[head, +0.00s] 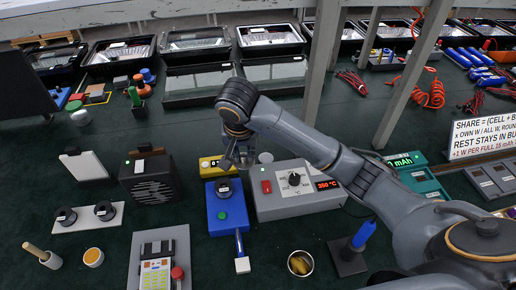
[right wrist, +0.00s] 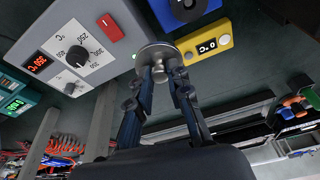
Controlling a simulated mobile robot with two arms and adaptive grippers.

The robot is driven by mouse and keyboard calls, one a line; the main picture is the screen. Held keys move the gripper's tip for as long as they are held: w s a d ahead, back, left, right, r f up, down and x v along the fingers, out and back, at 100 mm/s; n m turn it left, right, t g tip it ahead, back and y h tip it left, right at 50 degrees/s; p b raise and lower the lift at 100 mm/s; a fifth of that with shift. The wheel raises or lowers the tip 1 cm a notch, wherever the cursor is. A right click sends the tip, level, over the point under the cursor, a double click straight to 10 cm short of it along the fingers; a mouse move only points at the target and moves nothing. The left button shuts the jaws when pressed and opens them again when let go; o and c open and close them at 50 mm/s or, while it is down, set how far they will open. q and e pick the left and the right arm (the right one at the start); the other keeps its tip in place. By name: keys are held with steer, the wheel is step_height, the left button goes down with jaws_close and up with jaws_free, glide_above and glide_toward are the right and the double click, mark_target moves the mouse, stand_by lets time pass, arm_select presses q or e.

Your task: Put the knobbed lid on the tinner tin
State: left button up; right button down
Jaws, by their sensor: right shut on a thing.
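My right gripper (head: 238,160) is over the bench, just left of the grey heating station's far left corner. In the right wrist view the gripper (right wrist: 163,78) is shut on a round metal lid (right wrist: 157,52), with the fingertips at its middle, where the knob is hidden. In the head view the fingers largely hide the lid. An open round tin (head: 301,263) with golden contents stands at the front. My left gripper is not in view.
The grey station (head: 296,208) with dial and red display is right of the gripper. A yellow meter (head: 208,167) and a blue device (head: 228,222) are below and left. An amber-filled cup (head: 93,257) is front left. Floodlight housings (head: 198,85) line the back.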

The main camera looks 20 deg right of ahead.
steer(key=w+d+f, duration=0.4)
steer(key=w+d, duration=0.1)
steer(key=d, duration=0.3)
glide_above(266, 157)
steer(key=s+a, duration=0.1)
step_height(266, 157, down, 5)
steer(key=shift+s+r+p, duration=0.1)
steer(key=shift+p, duration=0.35)
steer(key=shift+d+f, duration=0.1)
steer(key=shift+f, duration=0.15)
steer(key=shift+s+x, duration=0.2)
steer(key=shift+x, duration=0.7)
steer(key=shift+s+x, duration=0.2)
steer(key=shift+x, duration=0.65)
steer(key=shift+w+f, duration=0.15)
steer(key=shift+f, duration=0.05)
steer(key=c, duration=1.3)
jaws_free()
steer(key=shift+o, duration=0.2)
